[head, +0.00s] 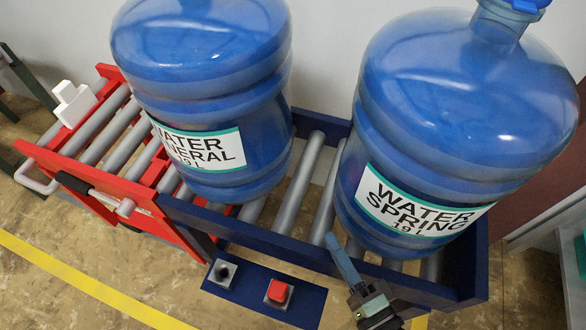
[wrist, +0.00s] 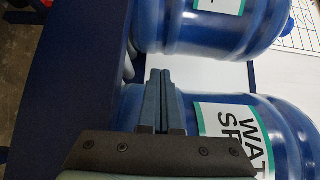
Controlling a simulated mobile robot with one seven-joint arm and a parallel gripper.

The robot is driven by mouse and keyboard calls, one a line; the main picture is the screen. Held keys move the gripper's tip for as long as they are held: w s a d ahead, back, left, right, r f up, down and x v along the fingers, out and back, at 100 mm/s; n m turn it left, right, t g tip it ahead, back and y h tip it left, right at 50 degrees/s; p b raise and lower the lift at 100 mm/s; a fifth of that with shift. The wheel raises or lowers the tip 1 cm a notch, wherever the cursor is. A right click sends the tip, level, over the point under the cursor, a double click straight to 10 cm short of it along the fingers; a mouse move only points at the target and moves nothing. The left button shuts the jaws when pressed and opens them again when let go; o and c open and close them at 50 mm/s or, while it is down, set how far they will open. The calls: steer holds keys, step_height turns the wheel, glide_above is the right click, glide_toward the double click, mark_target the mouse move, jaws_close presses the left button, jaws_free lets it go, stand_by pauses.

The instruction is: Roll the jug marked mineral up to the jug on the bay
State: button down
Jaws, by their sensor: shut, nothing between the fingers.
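The jug marked mineral (head: 205,95) is a large blue water jug with a white and green label. It stands upright on rollers near where the red section meets the blue bay. The jug marked spring (head: 455,130) stands upright on the blue bay (head: 290,243) at the right, with a gap of bare rollers between the jugs. My gripper (head: 333,240) is shut and empty at the front rail, by the lower front left of the spring jug. In the wrist view its fingers (wrist: 160,78) point toward the gap, with the mineral jug (wrist: 185,30) beyond and the spring jug (wrist: 265,125) beside them.
The red roller section (head: 120,180) at the left has a white block (head: 73,103) on it and a handle at its front. A panel with a red button (head: 278,292) and a dark button (head: 222,271) fronts the bay. A yellow line (head: 85,282) crosses the floor.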

mark_target(284, 161)
steer(key=b+x, duration=0.1)
steer(key=x, duration=1.5)
steer(key=shift+w+a, duration=0.15)
steer(key=shift+w, duration=0.1)
